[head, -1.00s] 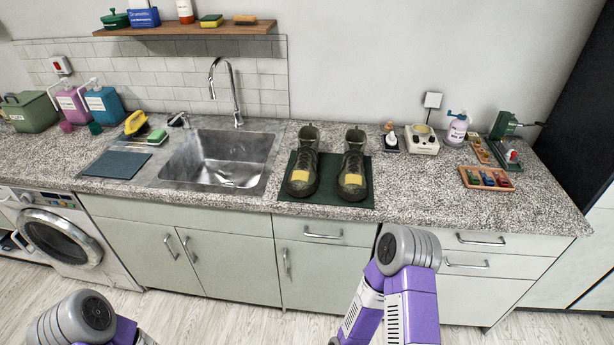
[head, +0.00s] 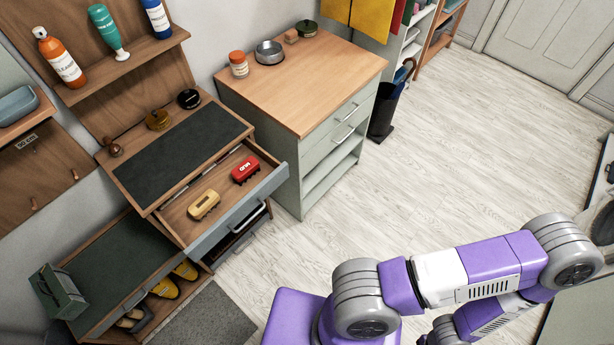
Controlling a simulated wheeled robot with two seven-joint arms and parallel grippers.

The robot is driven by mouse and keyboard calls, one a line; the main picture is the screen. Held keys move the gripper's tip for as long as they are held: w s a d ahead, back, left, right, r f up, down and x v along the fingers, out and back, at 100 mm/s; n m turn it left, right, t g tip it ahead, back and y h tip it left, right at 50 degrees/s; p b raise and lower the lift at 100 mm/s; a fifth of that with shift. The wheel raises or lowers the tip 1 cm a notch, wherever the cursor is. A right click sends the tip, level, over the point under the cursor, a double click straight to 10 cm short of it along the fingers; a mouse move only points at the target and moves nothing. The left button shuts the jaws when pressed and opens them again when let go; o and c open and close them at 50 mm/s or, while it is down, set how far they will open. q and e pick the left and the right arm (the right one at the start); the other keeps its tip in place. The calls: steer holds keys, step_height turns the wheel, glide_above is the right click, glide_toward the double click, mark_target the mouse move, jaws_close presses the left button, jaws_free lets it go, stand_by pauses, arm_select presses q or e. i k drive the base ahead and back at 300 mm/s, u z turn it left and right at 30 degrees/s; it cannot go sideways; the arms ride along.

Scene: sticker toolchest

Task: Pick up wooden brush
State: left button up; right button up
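A tan, wood-coloured brush (head: 203,204) lies in an open drawer (head: 218,188) at the left of the head view. It has a dark mark on its top, too small to read. A red brush (head: 245,169) with white lettering lies behind it to the right, apart from it. Both lie uncovered on the drawer floor. Neither of my grippers is in view; only purple and grey links of my arm show at the lower right, well apart from the drawer.
A dark-topped bench (head: 180,155) stands above the drawer, with small tins and a wooden knob at its back. A wood-topped cabinet (head: 305,80) adjoins it on the right. Yellow shoes (head: 163,288) sit below at the left.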

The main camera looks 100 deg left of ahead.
mark_target(206, 202)
steer(key=u, duration=2.3)
steer(key=k, duration=0.1)
steer(key=u, duration=2.25)
steer(key=k, duration=1)
steer(key=u, duration=1.45)
steer(key=i, duration=0.75)
steer(key=z, duration=0.5)
steer(key=i, duration=0.6)
steer(key=z, duration=0.6)
